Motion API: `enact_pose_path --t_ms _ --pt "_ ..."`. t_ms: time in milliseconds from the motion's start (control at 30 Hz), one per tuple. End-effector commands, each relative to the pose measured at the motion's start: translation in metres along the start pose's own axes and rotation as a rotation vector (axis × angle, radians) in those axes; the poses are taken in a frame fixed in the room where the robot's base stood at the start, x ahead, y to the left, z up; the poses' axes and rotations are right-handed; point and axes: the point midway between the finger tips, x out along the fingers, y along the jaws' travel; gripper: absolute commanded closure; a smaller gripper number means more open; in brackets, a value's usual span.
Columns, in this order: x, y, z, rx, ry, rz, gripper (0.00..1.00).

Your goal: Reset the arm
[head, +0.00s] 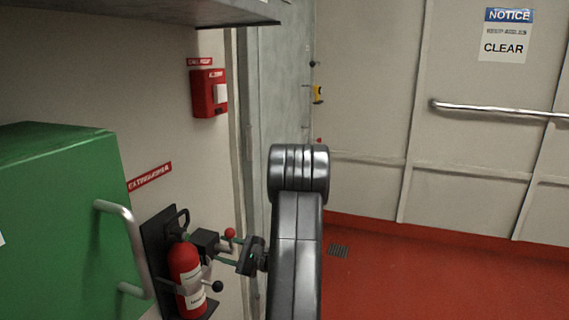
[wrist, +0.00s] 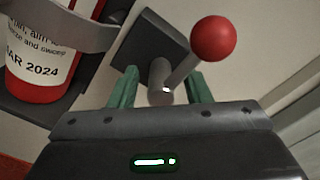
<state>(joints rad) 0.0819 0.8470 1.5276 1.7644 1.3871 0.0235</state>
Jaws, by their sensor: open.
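My gripper (head: 226,250) is at the wall device just right of the fire extinguisher. In the wrist view its green fingers (wrist: 161,88) stand apart, one on each side of a short grey shaft. Contact with the shaft cannot be told. A lever with a red ball knob (wrist: 220,38) rises from the shaft, tilting up and right; the knob also shows in the head view (head: 230,233). The shaft comes out of a dark box (wrist: 150,38) on the wall, also seen in the head view (head: 205,242). My arm fills the middle of the head view.
A red fire extinguisher (head: 187,275) hangs on a dark backplate close left of my gripper; it shows in the wrist view too (wrist: 40,62). A green cabinet (head: 60,215) with a metal handle (head: 125,235) juts out farther left. The red floor (head: 430,275) at right is clear.

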Motion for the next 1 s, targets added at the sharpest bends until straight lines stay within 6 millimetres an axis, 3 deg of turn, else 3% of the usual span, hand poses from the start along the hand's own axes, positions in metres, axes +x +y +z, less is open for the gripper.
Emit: enact_pose_path --t_ms 400,800,1000 --pt "0.0 0.001 0.0 -0.24 0.0 0.0 0.56" --pt "0.0 0.001 0.0 -0.248 -0.001 0.001 0.56" --pt "0.001 0.015 -0.007 -0.228 0.014 0.012 0.56"
